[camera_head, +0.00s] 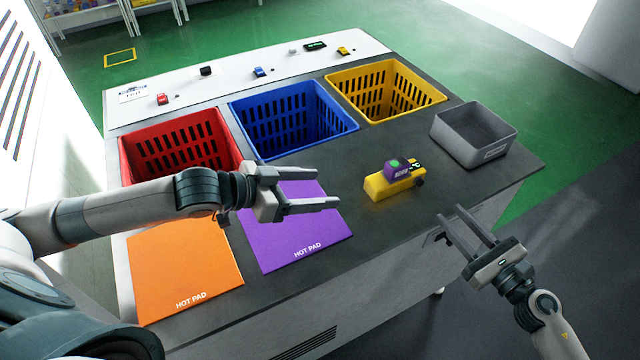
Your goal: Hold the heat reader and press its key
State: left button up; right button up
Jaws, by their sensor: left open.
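The heat reader (396,170) looks like a small purple and black device with a green key on top. It sits on a yellow block (378,188) on the dark worktop, right of the purple hot pad. My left gripper (337,188) is open and empty over the purple pad, left of the yellow block, its fingers pointing right towards it. My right gripper (450,212) is open and empty, off the worktop's front right edge, to the lower right of the reader. Nothing touches the reader except the block under it.
A purple hot pad (310,245) and an orange hot pad (185,265) lie at the front. Red (180,140), blue (290,110) and yellow (420,95) crates stand behind. A grey bin (485,152) is at the right. The worktop around the yellow block is clear.

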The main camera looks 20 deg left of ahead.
aim_at(379, 181)
pick_arm(q)
jog(key=shift+w+d+r+m+t, duration=0.3)
jog(key=shift+d+r, duration=0.05)
jog(key=shift+d, duration=0.25)
jog(key=x, duration=1.7)
jog(key=shift+w+d, duration=0.1)
jog(key=shift+d, duration=0.1)
jog(key=c, duration=1.2)
jog(key=shift+c, duration=0.2)
pick_arm(e)
grip_shut()
